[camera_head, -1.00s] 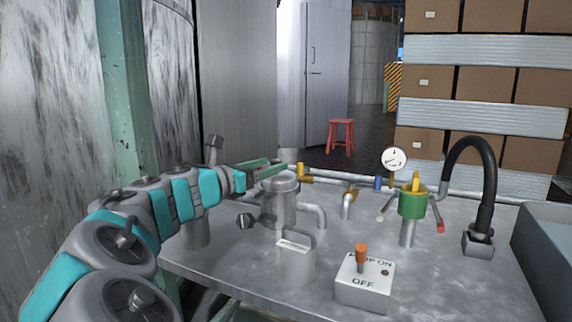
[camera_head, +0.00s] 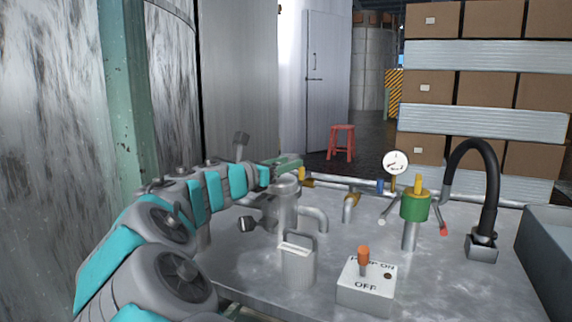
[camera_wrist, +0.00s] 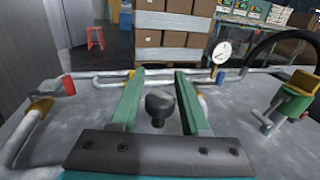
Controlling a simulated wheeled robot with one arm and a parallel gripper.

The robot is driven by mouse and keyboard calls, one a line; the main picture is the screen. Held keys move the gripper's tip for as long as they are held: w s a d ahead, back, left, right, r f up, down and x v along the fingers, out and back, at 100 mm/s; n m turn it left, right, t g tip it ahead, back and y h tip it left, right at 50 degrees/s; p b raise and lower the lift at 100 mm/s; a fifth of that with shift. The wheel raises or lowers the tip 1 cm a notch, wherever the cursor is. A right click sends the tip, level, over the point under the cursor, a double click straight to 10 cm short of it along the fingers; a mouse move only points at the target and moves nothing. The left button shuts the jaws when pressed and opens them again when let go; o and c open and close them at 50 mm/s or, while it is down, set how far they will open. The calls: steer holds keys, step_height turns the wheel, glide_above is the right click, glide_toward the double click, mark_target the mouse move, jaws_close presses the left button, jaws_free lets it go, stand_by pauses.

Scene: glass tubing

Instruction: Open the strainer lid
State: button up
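The strainer is a grey metal cylinder (camera_head: 287,208) at the left of the table, with its lid (camera_head: 287,181) on top, seeming shut. A dark knob (camera_head: 246,224) sticks out on its left side. My gripper (camera_head: 290,162) is level at the lid's height, its green fingers just above and behind the lid in the head view. In the wrist view my gripper (camera_wrist: 160,80) is open, with a dark faceted knob (camera_wrist: 160,104) standing between the fingers and a gap on both sides. I cannot tell whether this is the side knob. My palm hides what lies below it.
A padlock-shaped grey block (camera_head: 298,262) stands in front of the strainer. Right of it are a pump switch box (camera_head: 365,288), a green valve (camera_head: 415,207), a gauge (camera_head: 396,162) and a black hose (camera_head: 485,185). Pipes run along the table's back edge.

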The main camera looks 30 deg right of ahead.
jaws_close()
stand_by(1.1)
